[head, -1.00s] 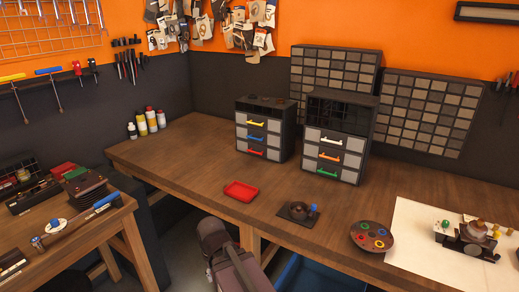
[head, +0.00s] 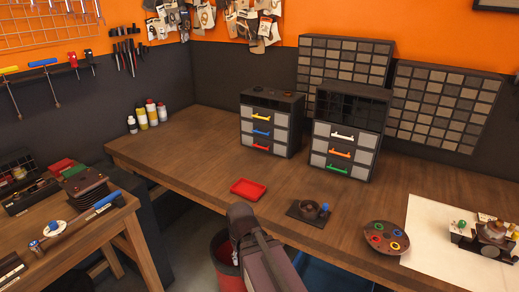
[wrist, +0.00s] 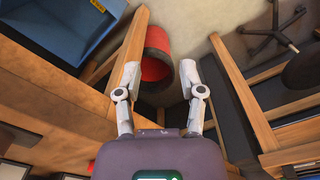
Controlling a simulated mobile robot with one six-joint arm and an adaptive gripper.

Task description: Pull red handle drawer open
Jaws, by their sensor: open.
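The red handle (head: 260,147) is on the bottom drawer of the left small dark cabinet (head: 283,101), which stands on the workbench. This drawer looks closed, flush with the drawers above, which have a blue handle (head: 261,132) and a yellow handle (head: 260,117). My gripper (wrist: 160,72) is open and empty in the wrist view, pointing down beside the bench edge over a red bin. My arm shows at the bottom of the head view, in front of the bench and well apart from the cabinet. The red handle is not in the wrist view.
A red tray (head: 248,188) lies on the bench in front of the cabinet. A dark block with a knob (head: 312,211) and a round palette (head: 386,238) lie to the right. A second cabinet (head: 349,131) stands right of the first. The red bin (wrist: 156,55) is on the floor.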

